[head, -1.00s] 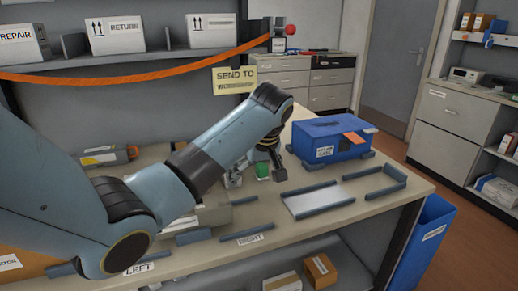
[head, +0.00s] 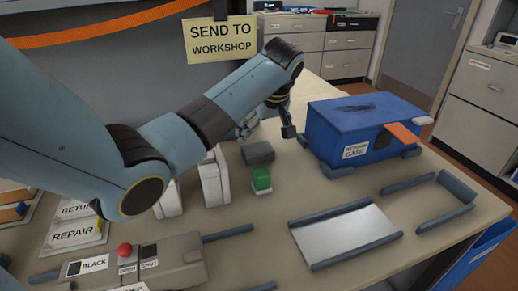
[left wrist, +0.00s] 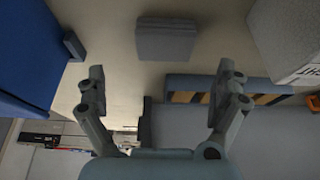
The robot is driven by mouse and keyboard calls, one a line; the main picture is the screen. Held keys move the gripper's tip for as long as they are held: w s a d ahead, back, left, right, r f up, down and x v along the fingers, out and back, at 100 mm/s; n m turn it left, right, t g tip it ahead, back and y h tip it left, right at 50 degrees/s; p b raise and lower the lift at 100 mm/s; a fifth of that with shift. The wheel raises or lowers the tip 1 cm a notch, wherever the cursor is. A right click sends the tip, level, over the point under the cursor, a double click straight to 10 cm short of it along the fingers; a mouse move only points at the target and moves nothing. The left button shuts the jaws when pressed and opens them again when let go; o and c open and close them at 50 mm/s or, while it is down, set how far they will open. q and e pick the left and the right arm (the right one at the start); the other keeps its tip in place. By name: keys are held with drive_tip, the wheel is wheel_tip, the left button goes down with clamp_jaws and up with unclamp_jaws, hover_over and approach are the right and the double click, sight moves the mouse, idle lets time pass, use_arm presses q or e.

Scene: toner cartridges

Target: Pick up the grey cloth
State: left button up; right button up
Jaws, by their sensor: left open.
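The grey cloth (head: 258,152) is a small folded dark-grey pad on the bench, just behind a green button block (head: 261,180). In the left wrist view the cloth (left wrist: 166,40) lies flat beyond the fingertips, roughly centred between them. My left gripper (head: 267,128) hangs over the bench behind the cloth in the head view. Its fingers are spread wide with nothing between them, as the left wrist view (left wrist: 160,78) also shows. The gripper is apart from the cloth. My right gripper is in neither view.
A blue case (head: 348,130) with an orange tag stands right of my left gripper. White boxes (head: 214,178) stand left of the cloth. A pale tray (head: 345,236) with grey rails lies at the front right. A grey box with a red button (head: 125,250) sits at the front left.

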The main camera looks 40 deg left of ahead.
sight(258, 149)
use_arm(q)
drive_tip(key=x, duration=0.2)
drive_tip(key=shift+s+a+f, duration=0.1)
drive_tip(key=shift+f, duration=0.25)
drive_tip(key=shift+a+f, duration=0.1)
drive_tip(key=shift+f, duration=0.25)
drive_tip(key=x, duration=0.4)
drive_tip(key=shift+a+f+b, duration=0.1)
drive_tip(key=shift+a+b, duration=0.25)
drive_tip(key=shift+a, duration=0.1)
drive_tip(key=shift+a+f, duration=0.15)
drive_tip(key=shift+f, duration=0.3)
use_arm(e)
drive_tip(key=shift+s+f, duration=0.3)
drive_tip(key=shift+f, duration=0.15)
use_arm(q)
drive_tip(key=shift+c, duration=1)
drive_tip(key=c, duration=0.7)
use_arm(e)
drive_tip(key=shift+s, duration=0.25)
